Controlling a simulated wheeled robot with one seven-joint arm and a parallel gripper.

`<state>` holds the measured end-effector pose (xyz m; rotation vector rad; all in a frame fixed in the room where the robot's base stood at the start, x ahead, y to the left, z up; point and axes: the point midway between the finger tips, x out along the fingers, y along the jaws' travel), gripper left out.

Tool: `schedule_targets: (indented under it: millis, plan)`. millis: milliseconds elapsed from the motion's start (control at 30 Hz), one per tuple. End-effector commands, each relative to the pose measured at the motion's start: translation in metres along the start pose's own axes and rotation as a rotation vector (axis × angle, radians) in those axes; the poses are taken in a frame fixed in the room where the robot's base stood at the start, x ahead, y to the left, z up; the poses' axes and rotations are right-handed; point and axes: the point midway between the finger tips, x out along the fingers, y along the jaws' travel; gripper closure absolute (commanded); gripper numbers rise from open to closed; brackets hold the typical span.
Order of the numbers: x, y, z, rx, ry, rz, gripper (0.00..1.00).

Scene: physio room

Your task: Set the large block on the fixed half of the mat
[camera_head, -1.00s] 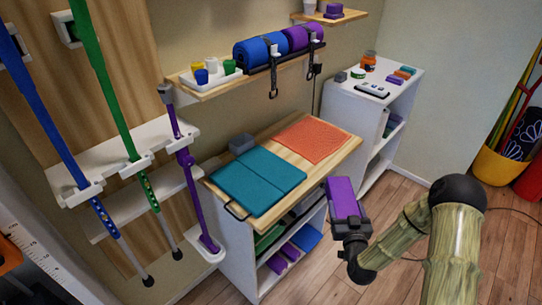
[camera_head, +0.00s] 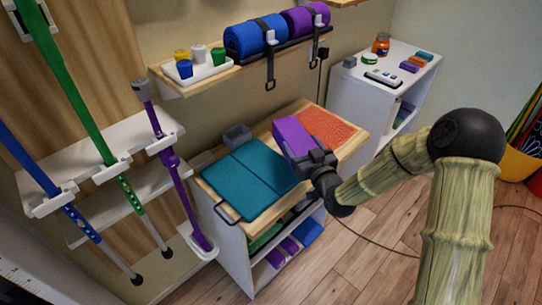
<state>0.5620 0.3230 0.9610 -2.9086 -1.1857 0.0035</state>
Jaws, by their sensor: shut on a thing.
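My gripper (camera_head: 308,163) is shut on a large purple block (camera_head: 291,137) and holds it over the wooden top of the low cabinet. The block is in front of the gap between the teal mat and the orange mat; I cannot tell its height above the top. The teal folding mat (camera_head: 238,187) lies flat on the left of the top, with a seam across it between two halves. A black handle (camera_head: 228,212) shows at its front left. The picture does not make clear which half is fixed. My gripper hides part of the wooden top.
An orange textured mat (camera_head: 332,130) lies at the right of the wooden top (camera_head: 277,207). A grey block (camera_head: 237,136) stands behind the teal mat. A wall shelf (camera_head: 222,74) with rolled mats and hanging straps overhangs the back. Crutches (camera_head: 172,165) hang at left.

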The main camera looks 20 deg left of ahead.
Motion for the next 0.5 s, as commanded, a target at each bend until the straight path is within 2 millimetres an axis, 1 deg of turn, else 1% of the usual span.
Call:
schedule_targets:
  millis: [100,367,467,500]
  plan:
    - [0.0015,-0.0051,-0.0048,-0.001,0.002,-0.012,0.54]
    - [0.0015,-0.0051,-0.0044,-0.001,0.001,-0.012,0.54]
    - [0.0015,-0.005,0.0002,0.001,0.0,-0.012,0.54]
    - [0.0015,-0.005,0.0045,0.002,-0.002,-0.012,0.54]
